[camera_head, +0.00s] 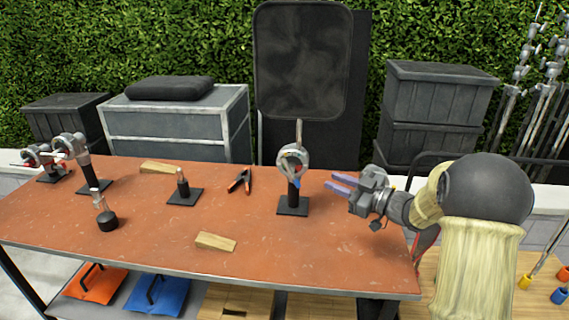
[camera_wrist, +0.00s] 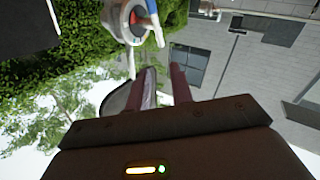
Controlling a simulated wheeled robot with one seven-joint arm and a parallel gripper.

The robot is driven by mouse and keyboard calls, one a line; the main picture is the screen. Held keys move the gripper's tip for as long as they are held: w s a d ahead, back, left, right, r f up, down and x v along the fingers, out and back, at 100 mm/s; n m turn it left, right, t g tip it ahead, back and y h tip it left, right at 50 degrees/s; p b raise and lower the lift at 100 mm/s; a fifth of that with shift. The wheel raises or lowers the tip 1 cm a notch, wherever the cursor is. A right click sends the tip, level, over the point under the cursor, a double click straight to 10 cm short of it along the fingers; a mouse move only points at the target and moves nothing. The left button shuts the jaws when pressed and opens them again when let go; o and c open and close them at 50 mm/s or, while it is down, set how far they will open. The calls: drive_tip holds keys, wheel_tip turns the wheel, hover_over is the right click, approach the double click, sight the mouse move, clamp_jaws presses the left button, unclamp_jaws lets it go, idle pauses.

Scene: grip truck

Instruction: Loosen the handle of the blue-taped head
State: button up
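The blue-taped head (camera_head: 292,160) is a grey round grip head on a black stand near the table's right side. A blue piece (camera_head: 297,183) shows at its lower right; in the wrist view a blue-tipped handle (camera_wrist: 155,28) hangs beside the grey head (camera_wrist: 120,18). A rod rises from the head to a black panel (camera_head: 302,60). My gripper (camera_head: 331,181) is to the right of the head, pointing left at it, apart from it. Its two fingers are parted with nothing between them; they also show in the wrist view (camera_wrist: 163,70).
Two other heads on stands are at the table's left (camera_head: 72,146), (camera_head: 38,155). An orange-black clamp (camera_head: 240,180), wood wedges (camera_head: 216,242), (camera_head: 160,167) and short posts (camera_head: 184,190), (camera_head: 107,220) lie about the orange table (camera_head: 150,240). The front right of the tabletop is clear.

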sight(287, 163)
drive_tip(key=p+x, duration=0.2)
drive_tip(key=x, duration=1.5)
drive_tip(key=shift+a+p, duration=0.25)
drive_tip(key=shift+p, duration=0.05)
clamp_jaws()
